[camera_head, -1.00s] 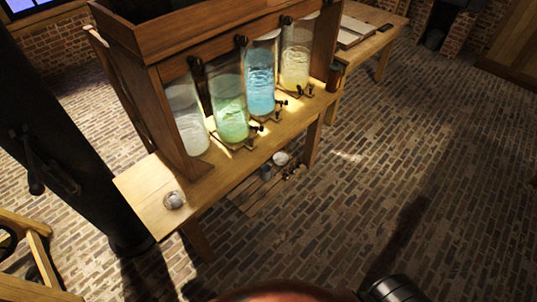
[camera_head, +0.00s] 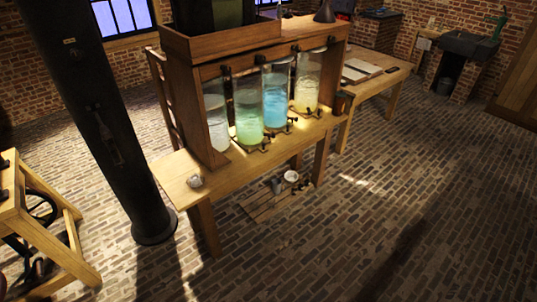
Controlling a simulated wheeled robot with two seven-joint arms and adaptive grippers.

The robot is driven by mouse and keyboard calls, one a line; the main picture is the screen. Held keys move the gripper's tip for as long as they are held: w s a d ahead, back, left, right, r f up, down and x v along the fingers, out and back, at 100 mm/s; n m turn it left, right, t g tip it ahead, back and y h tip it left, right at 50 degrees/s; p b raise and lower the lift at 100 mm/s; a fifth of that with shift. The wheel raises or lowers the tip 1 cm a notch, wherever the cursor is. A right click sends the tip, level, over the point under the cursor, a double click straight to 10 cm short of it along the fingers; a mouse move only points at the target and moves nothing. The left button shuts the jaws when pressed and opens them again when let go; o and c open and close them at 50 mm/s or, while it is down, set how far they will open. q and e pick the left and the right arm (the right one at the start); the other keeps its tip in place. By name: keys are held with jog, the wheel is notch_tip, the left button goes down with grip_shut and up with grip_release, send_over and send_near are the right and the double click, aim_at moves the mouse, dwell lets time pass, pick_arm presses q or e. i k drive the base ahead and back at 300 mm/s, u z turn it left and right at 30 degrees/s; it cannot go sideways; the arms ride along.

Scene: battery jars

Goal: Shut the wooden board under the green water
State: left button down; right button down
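The jar of green water (camera_head: 249,112) stands on the wooden bench in a wooden frame, second from the left in a row of glass jars. The jar of clear, whitish water (camera_head: 217,125) is to its left and the jar of blue water (camera_head: 276,97) to its right. A jar of pale yellow water (camera_head: 307,84) stands at the right end. Small dark fittings (camera_head: 265,143) sit at the foot of the green jar. I cannot make out whether a wooden board there is open or shut. Neither of my grippers is in view.
A black column (camera_head: 120,150) rises at the left, beside a wooden stand (camera_head: 55,235). A low slatted shelf (camera_head: 262,207) lies under the bench. The brick floor (camera_head: 370,220) in front is open.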

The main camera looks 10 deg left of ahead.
aim_at(261, 148)
jog(key=u, duration=0.65)
jog(key=i, duration=0.6)
jog(key=u, duration=0.75)
jog(key=i, duration=0.65)
jog(key=z, duration=0.05)
